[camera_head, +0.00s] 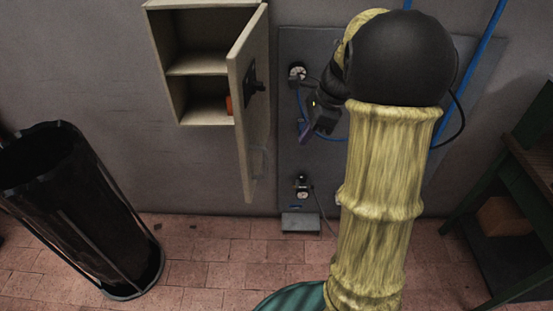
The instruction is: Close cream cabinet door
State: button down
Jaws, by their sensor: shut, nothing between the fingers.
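The cream cabinet (192,62) hangs on the grey wall at the upper left of centre, with two open shelf spaces showing. Its cream door (245,135) is hinged on the right side and stands wide open, sticking out toward me. A dark handle or latch (255,86) sits on the door's right-hand face. My gripper (306,135) is shut and empty, to the right of the door and apart from it. It is small and partly dark against the grey panel, below my arm's wrist.
An orange object (229,105) sits in the lower shelf space, partly behind the door. A black bin (75,210) stands at the left. A grey panel (400,165) with gauges and blue hoses is behind my arm. A green bench (520,190) is at the right.

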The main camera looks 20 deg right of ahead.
jog(key=w+a+f+p, duration=0.1)
jog(key=a+f+p, duration=0.1)
jog(key=a+f, duration=0.5)
jog(key=shift+w+f+p, duration=0.4)
jog(key=shift+f, duration=0.35)
jog(key=shift+a, duration=0.2)
